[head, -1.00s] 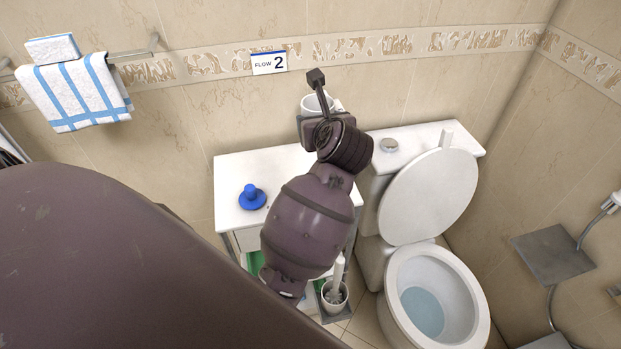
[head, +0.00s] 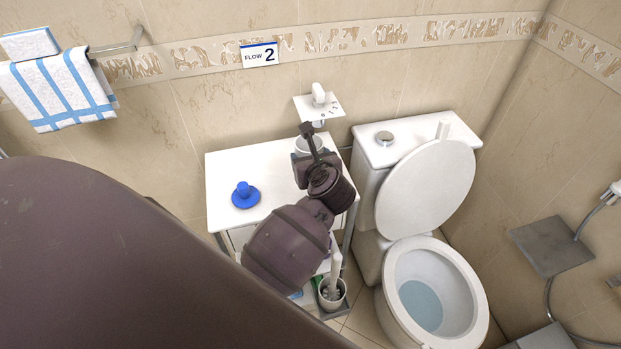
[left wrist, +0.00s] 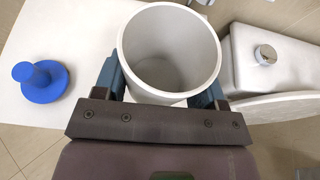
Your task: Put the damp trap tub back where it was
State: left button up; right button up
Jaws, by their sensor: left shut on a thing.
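The damp trap tub appears to be the white, open-topped round tub (head: 311,143). It shows large and empty in the left wrist view (left wrist: 170,45), held upright or nearly so. My left gripper (head: 309,154) is shut on it, with blue fingers on both sides of the tub in the left wrist view (left wrist: 162,88). The tub is over the back right part of the white tabletop (head: 224,178). The gripper hides its lower part in the head view, and I cannot tell whether it touches the top. My right gripper is not in view.
A blue disc with a knob (head: 244,195) stands on the tabletop's left part. A white wall fixture with numbers (head: 319,103) is just behind the tub. The toilet (head: 430,190) is right of the table, and a toilet brush in a holder (head: 333,290) is below.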

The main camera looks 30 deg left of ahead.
pick_arm(q)
jog(key=shift+f+b, duration=0.35)
jog(key=shift+f, duration=2.95)
jog(key=shift+f, duration=0.25)
jog(key=o, duration=1.1)
jog(key=shift+r, duration=0.1)
